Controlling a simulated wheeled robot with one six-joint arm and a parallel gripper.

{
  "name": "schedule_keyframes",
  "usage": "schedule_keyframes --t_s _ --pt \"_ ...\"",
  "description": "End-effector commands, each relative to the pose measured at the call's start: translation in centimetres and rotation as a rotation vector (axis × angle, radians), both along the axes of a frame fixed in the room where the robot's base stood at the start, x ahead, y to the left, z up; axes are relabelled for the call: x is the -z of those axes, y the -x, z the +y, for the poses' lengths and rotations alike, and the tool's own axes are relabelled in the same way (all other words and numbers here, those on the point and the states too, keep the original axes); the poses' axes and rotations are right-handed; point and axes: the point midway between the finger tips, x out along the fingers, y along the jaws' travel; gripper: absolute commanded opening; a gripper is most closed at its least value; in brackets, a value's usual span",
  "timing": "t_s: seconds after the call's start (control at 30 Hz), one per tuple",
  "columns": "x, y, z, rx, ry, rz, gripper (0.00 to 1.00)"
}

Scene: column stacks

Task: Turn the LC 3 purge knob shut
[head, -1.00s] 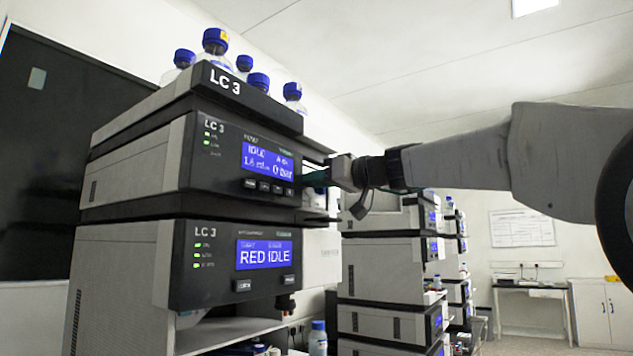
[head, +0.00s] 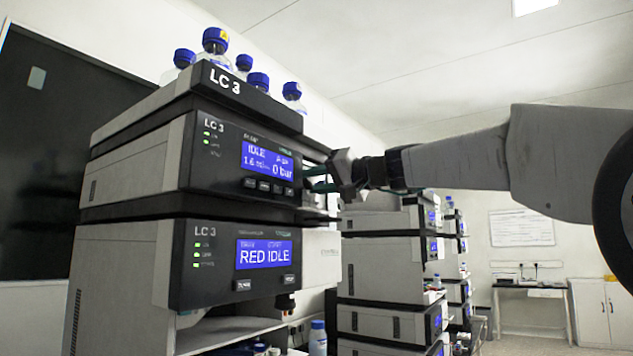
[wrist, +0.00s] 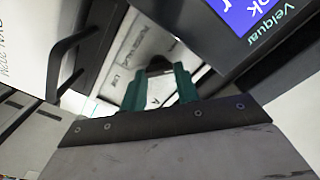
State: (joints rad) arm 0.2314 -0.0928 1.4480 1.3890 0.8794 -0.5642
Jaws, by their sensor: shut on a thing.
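The LC 3 stack (head: 180,150) stands at left in the head view, with its upper module's screen reading IDLE and 0 bar. In the wrist view the dark purge knob (wrist: 160,63) sits on a pale, lettered panel (wrist: 135,72) beside the module's screen. My gripper (wrist: 165,78) is shut on the knob, with its green fingers on either side of it. In the head view my gripper (head: 312,179) reaches in from the right at the upper module's right edge. The knob is hidden there, and its exact angle is hard to read.
Blue-capped bottles (head: 258,82) stand on top of the stack. In the wrist view a dark curved handle (wrist: 70,62) lies to the left of my fingers. More instrument stacks (head: 385,260) stand behind, below my arm. Open room lies at the right.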

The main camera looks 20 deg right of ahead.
Motion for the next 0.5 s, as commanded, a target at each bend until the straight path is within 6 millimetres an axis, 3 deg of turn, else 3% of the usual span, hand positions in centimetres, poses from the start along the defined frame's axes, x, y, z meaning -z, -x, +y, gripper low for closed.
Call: schedule_keyframes --t_s 0.5 --pt "0.24 -0.09 -0.12 0.0 -0.391 0.286 0.08"
